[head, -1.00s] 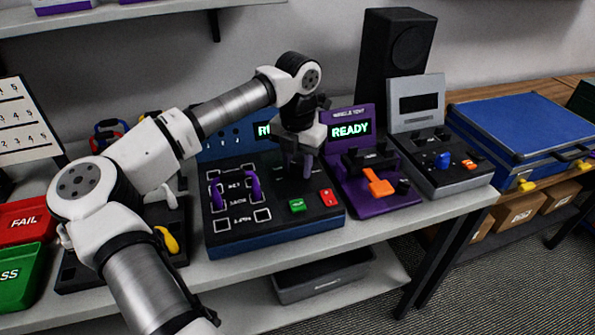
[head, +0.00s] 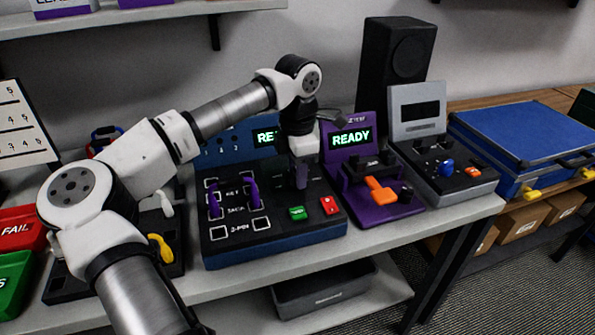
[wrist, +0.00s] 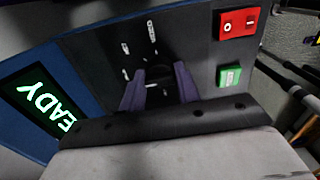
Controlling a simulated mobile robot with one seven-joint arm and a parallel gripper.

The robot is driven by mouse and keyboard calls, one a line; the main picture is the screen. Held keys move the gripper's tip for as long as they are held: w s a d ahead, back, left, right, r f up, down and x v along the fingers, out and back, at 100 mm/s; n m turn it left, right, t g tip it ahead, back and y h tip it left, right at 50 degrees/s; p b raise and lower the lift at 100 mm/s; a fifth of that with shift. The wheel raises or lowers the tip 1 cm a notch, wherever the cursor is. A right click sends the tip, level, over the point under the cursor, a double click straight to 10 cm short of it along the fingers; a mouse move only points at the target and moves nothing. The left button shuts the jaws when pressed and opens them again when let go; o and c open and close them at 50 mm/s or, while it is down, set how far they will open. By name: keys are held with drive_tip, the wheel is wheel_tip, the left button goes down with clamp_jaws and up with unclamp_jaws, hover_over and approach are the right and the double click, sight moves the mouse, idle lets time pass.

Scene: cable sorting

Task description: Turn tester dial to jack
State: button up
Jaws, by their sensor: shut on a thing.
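The blue tester (head: 272,242) stands on the bench with a green READY screen, partly hidden by my arm in the head view. Its panel has printed sockets with purple cable ends, a green button (head: 297,213) and a red switch (head: 329,205). My gripper (head: 302,181) points down at the panel left of the buttons. In the wrist view its two purple fingers (wrist: 158,78) are shut on the dark dial (wrist: 158,71). White marks show on the panel past the dial, too small to read, so the dial's setting cannot be told. The dial is hidden in the head view.
A purple tester (head: 375,212) with an orange lever and a READY screen stands close on the right, then a grey unit (head: 458,184) and a blue case (head: 525,135). Red and green bins (head: 18,232) stand at the left. A black speaker (head: 395,55) is behind.

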drive_tip(key=shift+r, duration=0.1)
idle(0.4)
drive_tip(key=o, duration=1)
wheel_tip(320, 180, up, 14)
drive_tip(key=shift+f+b, duration=0.15)
drive_tip(key=shift+b, duration=0.35)
